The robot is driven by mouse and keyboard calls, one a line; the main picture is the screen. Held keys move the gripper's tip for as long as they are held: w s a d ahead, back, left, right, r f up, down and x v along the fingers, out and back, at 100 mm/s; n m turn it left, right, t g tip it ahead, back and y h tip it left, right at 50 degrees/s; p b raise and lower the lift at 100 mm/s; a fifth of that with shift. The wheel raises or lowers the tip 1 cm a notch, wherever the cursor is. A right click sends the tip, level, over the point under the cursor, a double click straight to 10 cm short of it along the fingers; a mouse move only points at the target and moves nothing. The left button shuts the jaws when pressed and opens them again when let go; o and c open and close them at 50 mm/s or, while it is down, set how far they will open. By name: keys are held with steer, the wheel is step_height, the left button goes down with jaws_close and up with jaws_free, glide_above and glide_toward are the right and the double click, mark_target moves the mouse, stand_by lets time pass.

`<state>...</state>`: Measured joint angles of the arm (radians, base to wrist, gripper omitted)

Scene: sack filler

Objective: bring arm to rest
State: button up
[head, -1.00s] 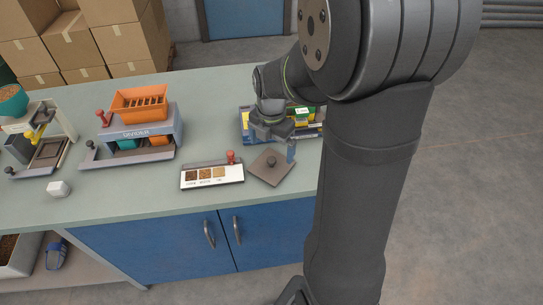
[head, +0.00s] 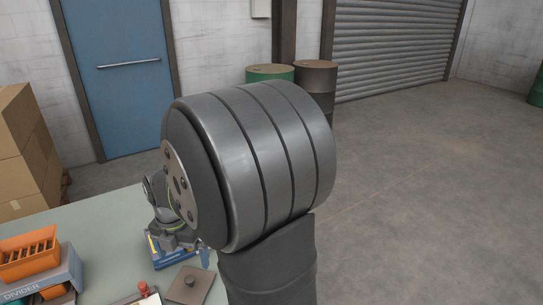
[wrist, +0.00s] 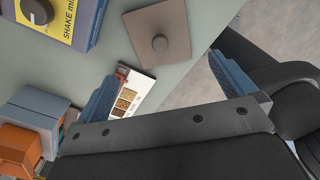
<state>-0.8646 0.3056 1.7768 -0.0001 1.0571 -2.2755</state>
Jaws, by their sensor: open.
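My gripper (wrist: 163,73) is open and empty in the wrist view, its two blue fingers wide apart above the bench. In the head view, a blue finger of it shows above the green bench top (head: 105,215), and my large dark arm joint covers much of the middle. A square plate with a round knob (head: 190,284) lies on the bench below the gripper; it also shows in the wrist view (wrist: 175,22). Whether the fingers touch anything cannot be seen clearly, but nothing is between them.
A blue and yellow shaker (wrist: 78,22), a sample card (wrist: 137,88) and an orange and grey divider (head: 40,262) stand close by. Cardboard boxes (head: 20,150), a blue door (head: 120,70) and drums (head: 315,85) are behind. The floor at right (head: 420,190) is clear.

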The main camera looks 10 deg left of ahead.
mark_target(189, 279)
step_height(189, 279, down, 9)
steer(key=shift+r, duration=0.1)
stand_by(0.4)
